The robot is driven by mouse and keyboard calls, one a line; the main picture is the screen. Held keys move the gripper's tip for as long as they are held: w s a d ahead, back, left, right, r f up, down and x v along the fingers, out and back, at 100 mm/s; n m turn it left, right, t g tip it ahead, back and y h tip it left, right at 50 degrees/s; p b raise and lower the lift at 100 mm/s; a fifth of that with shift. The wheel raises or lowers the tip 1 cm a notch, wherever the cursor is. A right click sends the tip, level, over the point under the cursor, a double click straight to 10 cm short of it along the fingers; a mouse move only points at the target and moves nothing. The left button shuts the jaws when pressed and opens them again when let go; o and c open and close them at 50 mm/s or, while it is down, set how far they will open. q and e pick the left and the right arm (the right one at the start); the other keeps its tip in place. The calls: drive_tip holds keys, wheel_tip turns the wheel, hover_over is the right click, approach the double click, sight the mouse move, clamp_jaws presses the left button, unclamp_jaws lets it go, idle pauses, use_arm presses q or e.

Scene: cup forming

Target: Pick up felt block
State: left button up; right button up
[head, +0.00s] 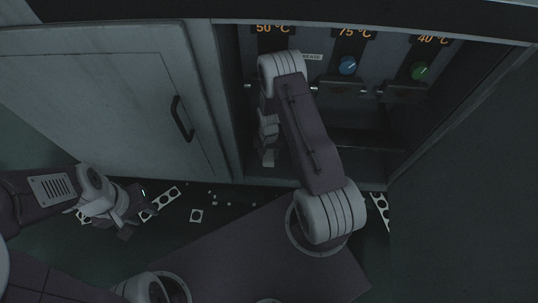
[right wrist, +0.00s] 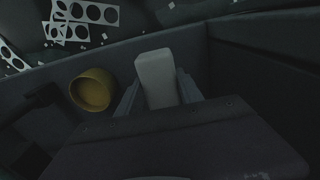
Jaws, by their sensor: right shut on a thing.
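The pale felt block (right wrist: 155,76) stands out between the two fingers of my right gripper (right wrist: 158,92) in the right wrist view. The gripper is shut on it. In the head view my right gripper (head: 268,155) hangs inside the open cabinet, low on its left side. The block cannot be told apart from the fingers there. My left gripper (head: 124,226) is at the lower left of the head view, in front of the cabinet door and far from the block. Its fingers are too dark to tell whether they are open.
A yellow cup (right wrist: 93,90) lies left of the block in the right wrist view. The cabinet door (head: 110,100) is open to the left. Inside are a blue knob (head: 347,65) and a green knob (head: 419,70). Punched white strips (head: 160,202) and scraps litter the floor.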

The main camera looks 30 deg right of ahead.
drive_tip(key=s+a+p, duration=0.6)
drive_tip(key=s+a, duration=0.7)
drive_tip(key=s, duration=0.1)
drive_tip(key=shift+s+a+r, duration=0.15)
drive_tip(key=shift+s, duration=0.15)
